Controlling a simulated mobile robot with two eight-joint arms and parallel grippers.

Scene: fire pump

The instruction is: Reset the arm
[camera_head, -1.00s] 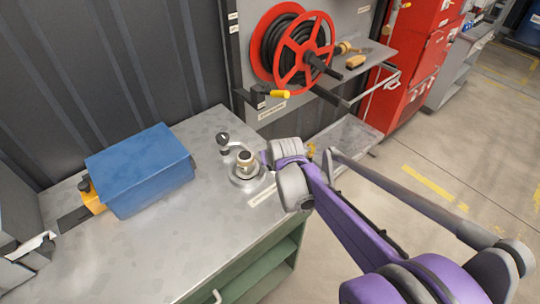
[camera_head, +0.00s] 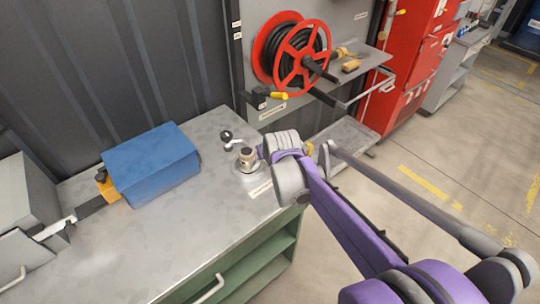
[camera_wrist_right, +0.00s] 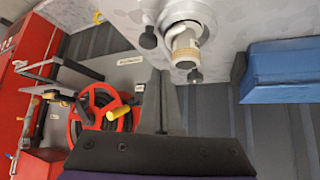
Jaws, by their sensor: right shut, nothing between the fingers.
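My right arm (camera_head: 345,215), purple and grey, reaches in from the lower right of the head view. Its wrist is beside a metal fitting with a brass-coloured collar (camera_head: 247,158) on the grey workbench (camera_head: 165,240). The fitting has a small dark-knobbed lever (camera_head: 227,136). In the right wrist view, which is upside down, my right gripper's dark fingers (camera_wrist_right: 165,85) are together and empty. The fitting (camera_wrist_right: 186,45) shows beyond the fingertips, apart from them in the picture. My left gripper is in neither view.
A blue box (camera_head: 152,165) sits on the bench, with grey equipment (camera_head: 28,205) at its left end. A red hose reel (camera_head: 292,52) and a shelf (camera_head: 365,60) are on the wall behind. A red cabinet (camera_head: 415,60) stands back right. The floor at right is open.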

